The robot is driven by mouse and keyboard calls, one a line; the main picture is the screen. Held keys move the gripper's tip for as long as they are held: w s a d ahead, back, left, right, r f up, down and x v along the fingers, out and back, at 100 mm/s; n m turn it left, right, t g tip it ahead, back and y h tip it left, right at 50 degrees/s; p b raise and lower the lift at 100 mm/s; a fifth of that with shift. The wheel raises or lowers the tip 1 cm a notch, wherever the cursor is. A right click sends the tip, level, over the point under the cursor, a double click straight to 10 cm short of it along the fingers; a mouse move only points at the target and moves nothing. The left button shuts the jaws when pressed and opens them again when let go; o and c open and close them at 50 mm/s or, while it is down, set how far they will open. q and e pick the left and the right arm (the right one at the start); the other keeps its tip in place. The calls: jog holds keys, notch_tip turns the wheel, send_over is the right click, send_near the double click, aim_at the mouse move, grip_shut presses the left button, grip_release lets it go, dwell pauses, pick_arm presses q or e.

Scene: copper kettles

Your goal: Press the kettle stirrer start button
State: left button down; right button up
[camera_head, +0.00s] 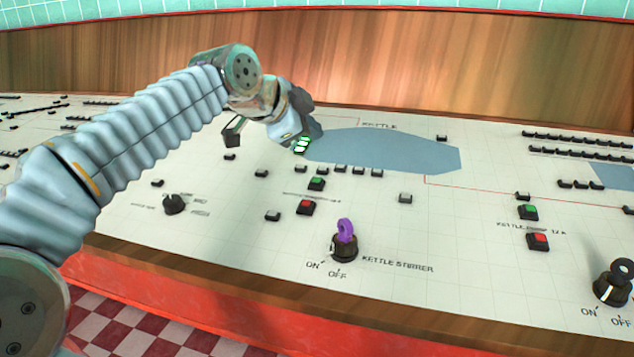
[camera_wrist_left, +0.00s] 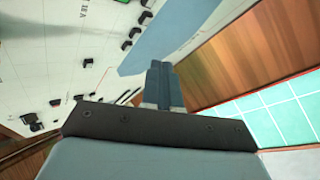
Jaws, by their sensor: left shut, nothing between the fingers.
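A green button (camera_head: 317,183) in a dark housing sits on the sloped white panel in the head view, with a red button (camera_head: 305,207) just below it. A purple key (camera_head: 346,229) stands in the dark switch marked KETTLE STIRRER, below the red button. My left gripper (camera_head: 309,128) is over the upper panel at the left end of the blue kettle shape, above and apart from the green button. Its two fingers (camera_wrist_left: 161,84) are together and empty in the left wrist view. My right gripper is out of view.
The blue kettle shape (camera_head: 390,151) is drawn on the panel. Several small dark blocks line its lower edge. Another green button (camera_head: 528,212), red button (camera_head: 538,241) and black key switch (camera_head: 613,282) are at right. A wooden wall (camera_head: 420,60) rises behind.

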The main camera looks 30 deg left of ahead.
pick_arm(q)
jog(key=b, duration=0.5)
send_over(317, 182)
jog(key=s, duration=0.2)
jog(key=f, duration=0.7)
jog(key=shift+w, duration=0.2)
jog(key=shift+w+a+f+b, duration=0.1)
jog(key=shift+w+f+b, duration=0.05)
jog(key=shift+f+b, duration=0.25)
dwell(0.5)
jog(key=shift+w+f+b, duration=0.1)
jog(key=shift+f+b, duration=0.2)
jog(key=shift+f, duration=0.15)
jog(key=shift+f+b, duration=0.35)
dwell(0.5)
jog(key=shift+r, duration=0.1)
jog(key=shift+r+p, duration=0.6)
jog(key=shift+r, duration=0.1)
